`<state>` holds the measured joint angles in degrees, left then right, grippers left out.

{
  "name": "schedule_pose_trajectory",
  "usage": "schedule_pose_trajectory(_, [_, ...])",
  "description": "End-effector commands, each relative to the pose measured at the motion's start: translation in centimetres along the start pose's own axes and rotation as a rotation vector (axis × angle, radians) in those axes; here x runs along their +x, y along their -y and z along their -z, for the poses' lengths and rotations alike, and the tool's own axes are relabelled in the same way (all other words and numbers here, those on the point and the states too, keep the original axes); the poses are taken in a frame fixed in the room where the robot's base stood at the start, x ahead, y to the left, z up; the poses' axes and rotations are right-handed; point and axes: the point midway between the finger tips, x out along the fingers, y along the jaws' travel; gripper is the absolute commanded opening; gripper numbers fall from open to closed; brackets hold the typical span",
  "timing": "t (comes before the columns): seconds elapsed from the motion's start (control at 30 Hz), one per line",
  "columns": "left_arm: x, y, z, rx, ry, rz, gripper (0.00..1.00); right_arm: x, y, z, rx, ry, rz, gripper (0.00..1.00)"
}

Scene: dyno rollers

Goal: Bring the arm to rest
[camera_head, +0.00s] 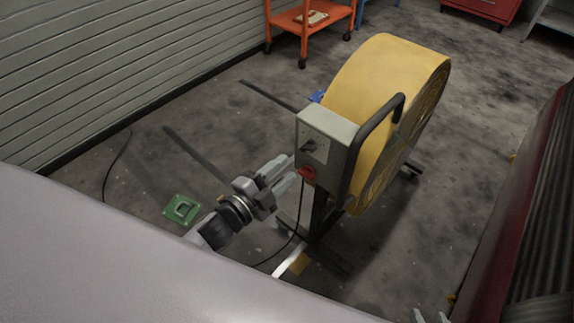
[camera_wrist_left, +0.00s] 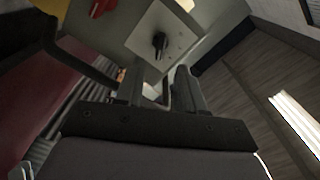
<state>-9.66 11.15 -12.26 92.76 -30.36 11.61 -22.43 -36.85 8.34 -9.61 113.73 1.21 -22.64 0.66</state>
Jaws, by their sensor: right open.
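My left gripper (camera_head: 287,171) reaches in from the lower left, just left of a grey control box (camera_head: 313,155) on a large yellow drum fan (camera_head: 376,75). Its two fingers are apart with nothing held between them. In the left wrist view the fingers (camera_wrist_left: 160,86) point toward the control box, with its black knob (camera_wrist_left: 160,42) and red switch (camera_wrist_left: 102,7) beyond. I cannot tell whether a fingertip touches the box. Only the fingertips of my right gripper (camera_head: 431,317) show, at the bottom edge of the head view; they are apart.
The fan has a black tubular handle (camera_head: 371,137) and floor stand. A dark red machine (camera_head: 520,215) is at the right. A green plate (camera_head: 182,208) lies on the floor at the left. An orange cart (camera_head: 303,18) stands at the back. Concrete floor is open beyond the fan.

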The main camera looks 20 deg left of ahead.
Motion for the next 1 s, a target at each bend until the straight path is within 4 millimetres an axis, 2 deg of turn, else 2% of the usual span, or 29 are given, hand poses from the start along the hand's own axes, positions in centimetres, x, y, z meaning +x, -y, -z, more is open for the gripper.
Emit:
schedule_pose_trajectory(0.47, [0.0, 0.0, 0.0, -0.001, 0.001, 0.0, 0.38, 0.0, 0.0, 0.0, 0.001, 0.001, 0.0, 0.43])
schedule_pose_trajectory(0.57, [-0.7, 0.0, 0.0, -0.05, 0.029, -0.01, 0.38, -0.3, 0.0, 0.4, 0.0, 0.001, 0.0, 0.43])
schedule_pose_trajectory(0.67, [-2.8, -0.3, -0.1, -0.201, 0.116, -0.04, 0.38, -1.1, 0.0, 1.4, -0.001, 0.002, -0.001, 0.43])
schedule_pose_trajectory(0.9, [-11.5, -2.6, 0.3, -0.751, 0.446, -0.149, 0.38, -3.3, 0.0, 4.3, -0.005, -0.01, -0.005, 0.43])
schedule_pose_trajectory(1.0, [-14.4, -3.6, 1.0, -0.924, 0.555, -0.183, 0.38, -3.8, -0.1, 4.9, -0.006, -0.012, -0.009, 0.43])
